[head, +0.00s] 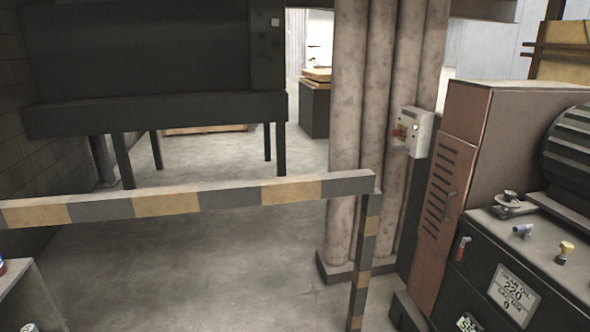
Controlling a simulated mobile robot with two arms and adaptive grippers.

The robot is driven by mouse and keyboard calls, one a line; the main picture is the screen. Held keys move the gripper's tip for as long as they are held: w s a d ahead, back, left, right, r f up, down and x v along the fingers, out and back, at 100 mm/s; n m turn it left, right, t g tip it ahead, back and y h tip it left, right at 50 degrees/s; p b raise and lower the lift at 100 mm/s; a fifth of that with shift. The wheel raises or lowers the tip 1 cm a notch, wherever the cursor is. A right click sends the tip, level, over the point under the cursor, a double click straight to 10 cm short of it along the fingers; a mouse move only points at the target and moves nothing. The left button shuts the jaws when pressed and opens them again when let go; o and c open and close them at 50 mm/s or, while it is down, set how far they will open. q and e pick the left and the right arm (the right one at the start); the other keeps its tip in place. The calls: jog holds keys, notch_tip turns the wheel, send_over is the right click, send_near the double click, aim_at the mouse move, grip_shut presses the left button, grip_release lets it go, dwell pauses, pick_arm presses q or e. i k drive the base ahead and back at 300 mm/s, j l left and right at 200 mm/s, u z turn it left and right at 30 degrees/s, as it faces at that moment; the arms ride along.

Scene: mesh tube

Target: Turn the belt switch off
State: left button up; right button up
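A pale wall-mounted switch box (415,132) is fixed beside the ribbed column at the right of the middle. It has a reddish part at its left side and small marks on its face. I cannot tell for sure that it is the belt switch, nor its on or off position. Neither of my grippers is in view.
A striped barrier rail (195,201) with a post crosses in front. Ribbed columns (374,130) stand behind it. A brown cabinet (455,180) and a dark machine with small valves (515,270) fill the right. Grey floor (190,280) is open below the rail.

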aim_at(396, 133)
jog(key=i+j+z, duration=0.1)
jog(key=i+z, duration=0.15)
jog(key=i, duration=0.3)
jog(key=i+j+z, duration=0.25)
jog(key=i, duration=0.3)
jog(key=i+j+z, duration=0.25)
jog(key=i, duration=0.25)
